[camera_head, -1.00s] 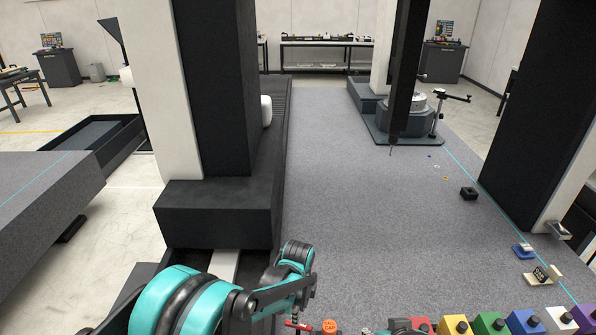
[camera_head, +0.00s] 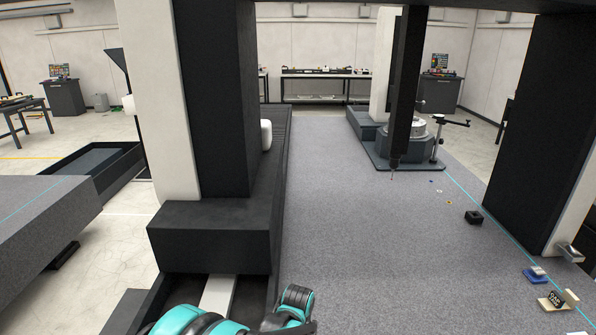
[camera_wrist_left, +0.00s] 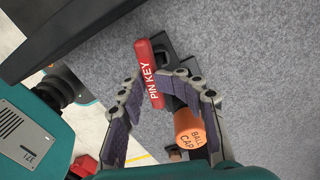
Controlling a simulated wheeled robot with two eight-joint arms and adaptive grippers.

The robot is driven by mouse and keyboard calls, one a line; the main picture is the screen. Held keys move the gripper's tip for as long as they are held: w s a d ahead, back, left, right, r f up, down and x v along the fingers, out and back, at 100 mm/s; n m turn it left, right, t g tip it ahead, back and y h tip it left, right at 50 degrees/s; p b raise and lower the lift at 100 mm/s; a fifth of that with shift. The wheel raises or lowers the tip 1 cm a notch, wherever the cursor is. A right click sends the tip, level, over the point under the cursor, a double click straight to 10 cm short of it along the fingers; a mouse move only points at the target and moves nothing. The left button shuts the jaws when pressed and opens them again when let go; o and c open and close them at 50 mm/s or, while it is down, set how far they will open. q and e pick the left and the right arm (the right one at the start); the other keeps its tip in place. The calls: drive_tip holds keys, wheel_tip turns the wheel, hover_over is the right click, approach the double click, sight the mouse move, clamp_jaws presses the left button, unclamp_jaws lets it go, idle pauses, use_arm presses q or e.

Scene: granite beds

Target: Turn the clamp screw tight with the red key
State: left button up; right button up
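In the left wrist view the red key (camera_wrist_left: 149,73), lettered "PIN KEY", lies between the two fingers of my left gripper (camera_wrist_left: 148,84). The fingertips meet it from both sides, so the gripper looks shut on it. Dark parts beside the key's right side are partly hidden by the right finger. An orange piece (camera_wrist_left: 190,129) lettered "BALL CAP" stands close to the right finger. In the head view only my left arm shows at the bottom edge; its gripper is out of frame. My right gripper is not in view. I cannot make out a clamp screw.
The grey granite bed (camera_head: 380,235) is mostly clear. A small black block (camera_head: 473,217), a blue-based piece (camera_head: 535,275) and a tan stand (camera_head: 555,301) sit along its right. A dark column block (camera_head: 210,236) stands left; a dark vertical spindle (camera_head: 405,85) hangs at the back.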

use_arm(q)
drive_tip(key=shift+r+p, duration=0.8)
drive_tip(key=shift+r, duration=0.5)
drive_tip(key=shift+f, duration=0.1)
drive_tip(key=shift+n+b, duration=0.3)
drive_tip(key=shift+n, duration=0.2)
drive_tip(key=shift+f+n+b, duration=0.1)
drive_tip(key=shift+n+b, duration=0.25)
drive_tip(key=shift+n, duration=0.75)
drive_tip(key=n+b, duration=0.1)
drive_tip(key=n, duration=0.3)
drive_tip(key=n+b, duration=0.1)
drive_tip(key=n, duration=0.9)
drive_tip(key=shift+n, duration=0.3)
